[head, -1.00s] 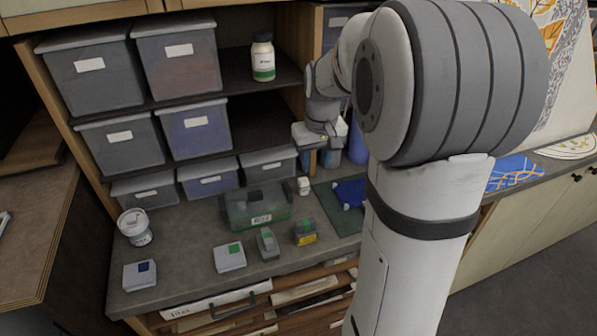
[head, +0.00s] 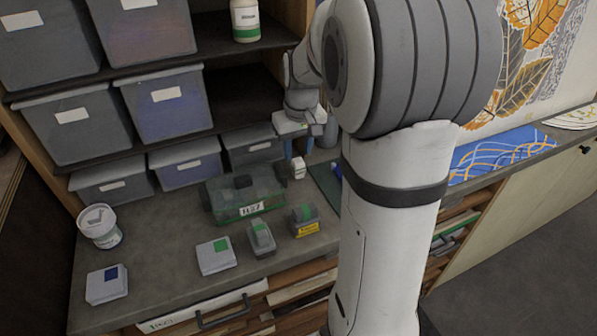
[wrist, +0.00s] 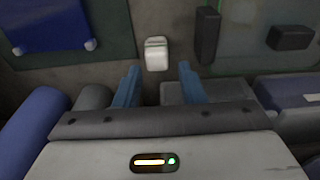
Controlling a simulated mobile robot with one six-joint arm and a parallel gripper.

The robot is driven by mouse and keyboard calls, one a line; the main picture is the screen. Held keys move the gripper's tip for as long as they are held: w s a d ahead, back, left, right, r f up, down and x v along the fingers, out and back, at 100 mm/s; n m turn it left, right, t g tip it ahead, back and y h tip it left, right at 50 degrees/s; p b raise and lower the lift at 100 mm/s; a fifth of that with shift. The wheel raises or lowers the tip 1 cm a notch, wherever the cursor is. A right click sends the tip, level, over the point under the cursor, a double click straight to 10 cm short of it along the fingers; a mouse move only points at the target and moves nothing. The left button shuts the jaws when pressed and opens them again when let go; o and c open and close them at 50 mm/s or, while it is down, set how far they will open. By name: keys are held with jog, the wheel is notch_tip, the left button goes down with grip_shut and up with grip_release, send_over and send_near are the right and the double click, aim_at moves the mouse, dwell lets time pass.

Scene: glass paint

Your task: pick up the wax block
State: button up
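A small white block with rounded edges and a thin greenish stripe (head: 298,168) stands on the grey worktop, right of the green see-through box. I take it for the wax block, though its label is too small to read. In the wrist view the white block (wrist: 156,54) lies just beyond the fingertips, roughly midway between them. My gripper (head: 299,149) has blue fingers; in the wrist view my gripper (wrist: 158,72) is open and empty. The fingers are apart from the block.
The green see-through box (head: 245,195) is close on the left. A blue piece on a dark green mat (wrist: 50,25) lies on the other side. Storage bins (head: 185,163) stand behind on shelves. Small boxes (head: 216,256) and a white tub (head: 100,227) occupy the front left.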

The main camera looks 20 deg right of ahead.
aim_at(298, 160)
jog(key=f, duration=0.2)
jog(key=f+p, duration=0.1)
jog(key=f, duration=0.1)
jog(key=w+f, duration=0.1)
jog(key=f, duration=0.2)
jog(key=shift+d, duration=0.2)
jog(key=shift+r, duration=0.1)
jog(key=shift+c, duration=0.3)
jog(key=c, duration=0.7)
notch_tip(298, 160, up, 10)
jog(key=shift+b, duration=0.35)
